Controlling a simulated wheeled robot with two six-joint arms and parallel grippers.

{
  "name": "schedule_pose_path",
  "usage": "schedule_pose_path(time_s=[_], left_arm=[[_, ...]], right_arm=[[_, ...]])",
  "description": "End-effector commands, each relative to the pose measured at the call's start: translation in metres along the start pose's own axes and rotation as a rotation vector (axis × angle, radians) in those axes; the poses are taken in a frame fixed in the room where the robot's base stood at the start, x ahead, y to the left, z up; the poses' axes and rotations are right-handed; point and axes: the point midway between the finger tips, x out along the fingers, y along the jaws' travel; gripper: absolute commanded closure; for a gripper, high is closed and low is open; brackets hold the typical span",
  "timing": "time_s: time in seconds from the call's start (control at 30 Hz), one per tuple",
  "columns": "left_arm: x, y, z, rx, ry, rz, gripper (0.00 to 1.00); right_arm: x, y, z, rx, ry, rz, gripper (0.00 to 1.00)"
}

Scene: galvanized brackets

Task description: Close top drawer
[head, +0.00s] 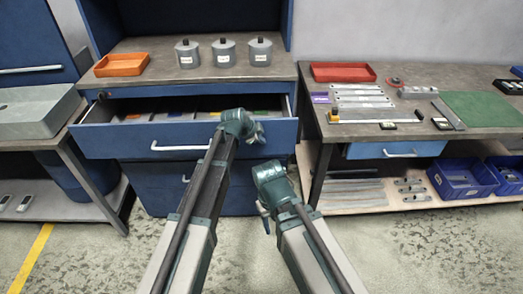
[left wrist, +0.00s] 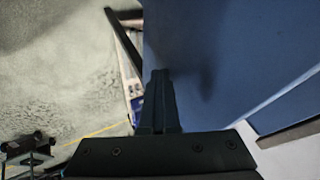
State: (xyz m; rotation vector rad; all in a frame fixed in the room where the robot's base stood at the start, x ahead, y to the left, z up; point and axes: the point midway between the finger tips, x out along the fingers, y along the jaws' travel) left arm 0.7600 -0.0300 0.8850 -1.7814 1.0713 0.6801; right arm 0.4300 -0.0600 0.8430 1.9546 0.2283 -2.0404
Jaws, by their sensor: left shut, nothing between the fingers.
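The top drawer (head: 110,140) of the blue cabinet is pulled out, with its inside showing from above. A pale bar handle (head: 180,147) runs across its front. My left gripper (head: 259,134) is at the right part of the drawer front, right of the handle. In the left wrist view its fingers (left wrist: 158,88) are together and empty, beside a large blue panel (left wrist: 220,60). Whether they touch the panel I cannot tell. My right gripper (head: 264,215) is lower, in front of the cabinet and apart from the drawer; its fingers are too small to judge.
Three grey canisters (head: 223,52) and an orange tray (head: 121,65) stand on the cabinet top (head: 165,75). Dividers and coloured items lie in the drawer. A workbench (head: 465,145) with brackets and tools stands at right, a grey sink-like block (head: 35,112) at left. Floor in front is clear.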

Motion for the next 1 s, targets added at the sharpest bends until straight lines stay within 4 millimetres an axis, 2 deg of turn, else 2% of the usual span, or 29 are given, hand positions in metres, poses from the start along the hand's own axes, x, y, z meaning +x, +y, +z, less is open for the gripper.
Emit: schedule_pose_path(time_s=[0.03, 0.1, 0.3, 0.5, 0.7, 1.0], left_arm=[[0.011, -0.020, -0.001, -0.001, 0.000, -0.002, 1.00], [0.020, -0.038, -0.001, -0.002, 0.000, -0.003, 1.00], [0.044, -0.084, -0.001, 0.000, 0.000, -0.002, 1.00], [0.064, -0.121, -0.001, -0.001, 0.000, -0.002, 1.00], [0.077, -0.145, 0.000, -0.001, 0.000, -0.002, 1.00], [0.084, -0.159, 0.000, 0.000, 0.001, -0.002, 1.00]], right_arm=[[0.000, 0.000, 0.000, 0.000, 0.000, 0.000, 0.50], [0.000, 0.000, 0.000, 0.000, 0.000, 0.000, 0.50], [0.000, 0.000, 0.000, 0.000, 0.000, 0.000, 0.50], [0.000, 0.000, 0.000, 0.000, 0.000, 0.000, 0.50], [0.000, 0.000, 0.000, 0.000, 0.000, 0.000, 0.50], [0.000, 0.000, 0.000, 0.000, 0.000, 0.000, 0.50]])
